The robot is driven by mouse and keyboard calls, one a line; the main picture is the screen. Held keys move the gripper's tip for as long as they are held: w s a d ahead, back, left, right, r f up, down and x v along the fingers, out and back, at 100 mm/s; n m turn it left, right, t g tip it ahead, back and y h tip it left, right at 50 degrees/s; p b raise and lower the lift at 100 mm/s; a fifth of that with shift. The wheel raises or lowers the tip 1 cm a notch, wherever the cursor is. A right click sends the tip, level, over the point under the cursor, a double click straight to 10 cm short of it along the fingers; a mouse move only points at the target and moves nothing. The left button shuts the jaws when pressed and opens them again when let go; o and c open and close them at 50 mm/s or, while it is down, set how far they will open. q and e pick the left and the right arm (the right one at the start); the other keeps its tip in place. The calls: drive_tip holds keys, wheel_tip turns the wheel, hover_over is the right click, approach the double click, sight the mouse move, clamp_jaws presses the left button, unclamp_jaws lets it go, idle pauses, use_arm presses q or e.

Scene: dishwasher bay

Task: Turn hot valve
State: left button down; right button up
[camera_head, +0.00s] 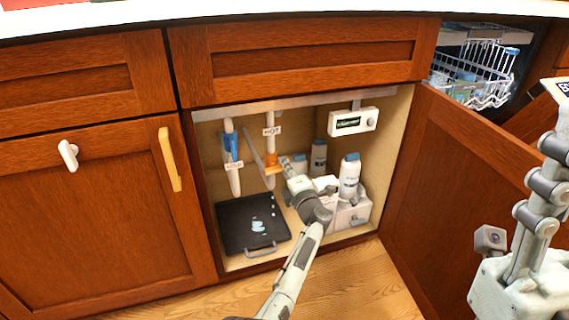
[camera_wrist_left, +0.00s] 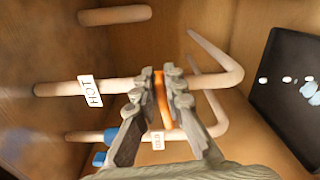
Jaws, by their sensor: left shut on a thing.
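The hot valve is an orange handle (camera_head: 271,160) on the pale vertical pipe with the HOT tag (camera_head: 271,131), inside the open cabinet. In the left wrist view the orange handle (camera_wrist_left: 161,98) sits between the two finger pads. My left gripper (camera_head: 284,162) reaches into the cabinet from below and is shut on this handle; it also fills the middle of the left wrist view (camera_wrist_left: 160,90). The blue cold valve (camera_head: 231,146) is on the pipe to the left. My right gripper (camera_head: 552,150) is partly in view at the right edge; its finger opening cannot be made out.
A black tray (camera_head: 236,212) lies on the cabinet floor at left. White bottles (camera_head: 349,178) and a grey-white box (camera_head: 352,214) stand at right, beneath a wall-mounted display (camera_head: 353,121). The open cabinet door (camera_head: 440,190) borders the right side. A dishwasher rack (camera_head: 480,75) is behind it.

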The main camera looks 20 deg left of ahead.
use_arm(q)
drive_tip(key=shift+f+m, duration=0.1)
drive_tip(key=shift+m, duration=0.7)
drive_tip(key=c, duration=1.6)
unclamp_jaws()
drive_tip(key=shift+f, duration=0.1)
wheel_tip(320, 180, up, 10)
drive_tip(key=shift+r, duration=0.1)
drive_tip(key=shift+o, duration=0.6)
